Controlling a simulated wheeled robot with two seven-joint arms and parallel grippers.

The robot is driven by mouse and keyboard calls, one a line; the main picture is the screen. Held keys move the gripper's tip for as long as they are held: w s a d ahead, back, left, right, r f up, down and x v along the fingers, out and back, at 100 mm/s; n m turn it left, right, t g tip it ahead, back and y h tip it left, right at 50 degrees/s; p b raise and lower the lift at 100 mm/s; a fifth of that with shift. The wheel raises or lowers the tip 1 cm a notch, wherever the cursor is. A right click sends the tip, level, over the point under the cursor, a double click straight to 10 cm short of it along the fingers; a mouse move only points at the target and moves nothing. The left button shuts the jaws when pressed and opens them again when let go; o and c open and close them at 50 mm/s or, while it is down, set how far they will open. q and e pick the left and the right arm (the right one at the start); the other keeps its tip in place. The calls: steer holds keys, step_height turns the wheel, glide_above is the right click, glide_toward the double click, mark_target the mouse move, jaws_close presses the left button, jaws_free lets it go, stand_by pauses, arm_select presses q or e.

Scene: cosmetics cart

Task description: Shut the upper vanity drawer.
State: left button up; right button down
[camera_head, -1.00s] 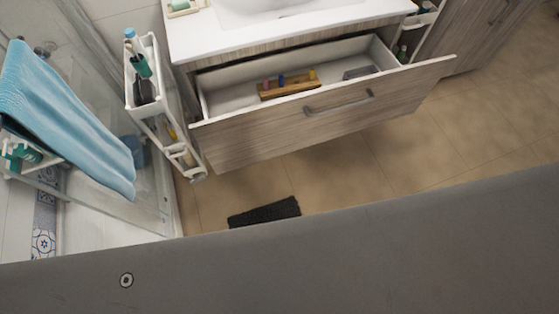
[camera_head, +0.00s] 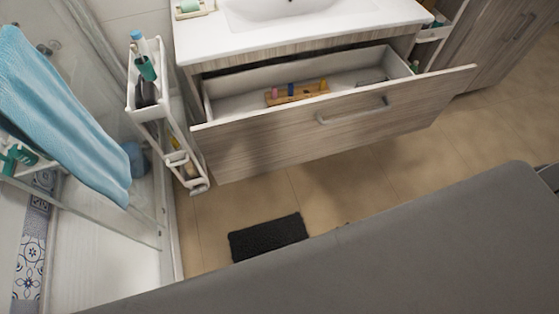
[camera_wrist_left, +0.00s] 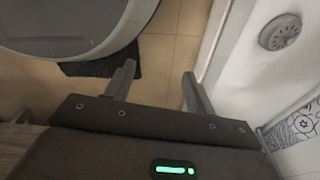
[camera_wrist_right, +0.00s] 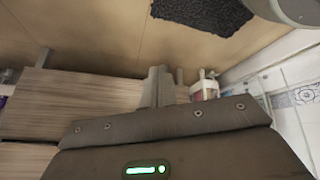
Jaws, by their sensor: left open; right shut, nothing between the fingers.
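The upper vanity drawer (camera_head: 260,144) is pulled well out below the white sink top, with a wood-grain front and a grey bar handle (camera_head: 352,112). Inside lie a wooden organizer (camera_head: 297,94) with small coloured items and a grey item at the right. My left gripper (camera_wrist_left: 160,78) is open and empty above the floor in the left wrist view. My right gripper (camera_wrist_right: 157,80) is shut and empty; wood-grain cabinet fronts (camera_wrist_right: 75,105) show to its left in the right wrist view. Neither gripper shows in the head view, and neither visibly touches the drawer.
A white rolling cart (camera_head: 148,112) with bottles stands close to the drawer's left side. A blue towel (camera_head: 62,115) hangs on the shower glass at left. A dark mat (camera_head: 268,237) lies on the floor in front. Floor right of the mat is clear. A tall wood cabinet (camera_head: 490,48) stands at right.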

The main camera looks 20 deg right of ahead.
steer(key=w+d+r+n+t+b, duration=0.1)
steer(key=w+n+t+b, duration=0.2)
steer(key=w, duration=0.6)
arm_select(q)
steer(key=w+d+r+t+b, duration=0.1)
steer(key=w+r+b, duration=0.1)
steer(key=w+b, duration=0.6)
arm_select(e)
steer(key=n+t+y+b, duration=0.4)
steer(key=n+y+b, duration=0.6)
steer(key=n, duration=0.8)
glide_toward(270, 147)
steer(key=s+d+y+p, duration=0.1)
steer(key=s+d, duration=0.2)
steer(key=s, duration=0.4)
arm_select(q)
step_height(270, 147, up, 11)
steer(key=t, duration=0.1)
steer(key=shift+w, duration=0.15)
arm_select(e)
steer(key=shift+w+d+f+x, duration=0.1)
steer(key=shift+w+d+x, duration=0.25)
steer(key=shift+x, duration=1.8)
steer(key=shift+w+d+f+x, duration=0.1)
steer(key=shift+w+d+x, duration=0.3)
steer(key=shift+x, duration=1.7)
steer(key=shift+w+d+f+x, duration=0.1)
steer(key=shift+w+d+x, duration=0.25)
steer(key=shift+x, duration=1.8)
